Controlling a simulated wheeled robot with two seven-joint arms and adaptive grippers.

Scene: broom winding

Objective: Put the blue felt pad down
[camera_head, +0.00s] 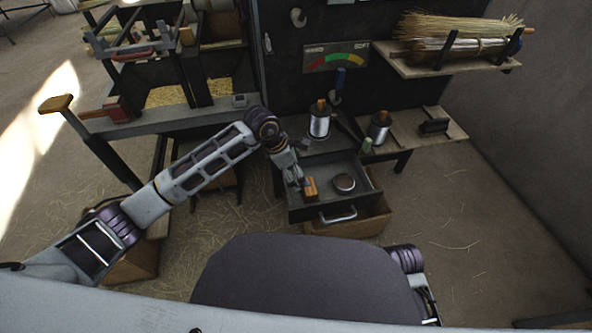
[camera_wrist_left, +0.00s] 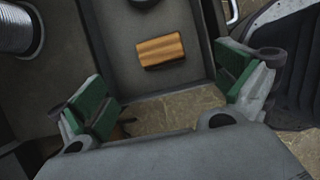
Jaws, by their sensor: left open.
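I cannot make out a blue felt pad in either view. My left gripper (camera_head: 299,181) reaches over the open grey drawer (camera_head: 349,213) from the left. In the left wrist view its green-padded fingers (camera_wrist_left: 165,92) are spread wide with nothing between them. A small orange-brown block (camera_head: 311,189) lies in the drawer close to the fingertips. In the wrist view this block (camera_wrist_left: 161,50) lies on the drawer floor beyond the fingers. My right gripper is not in view.
A wire spool (camera_head: 319,124) stands on the bench behind the drawer, and another spool (camera_head: 379,128) stands further right. A shelf (camera_head: 440,64) holds straw bundles. A wooden box (camera_head: 350,226) is under the drawer.

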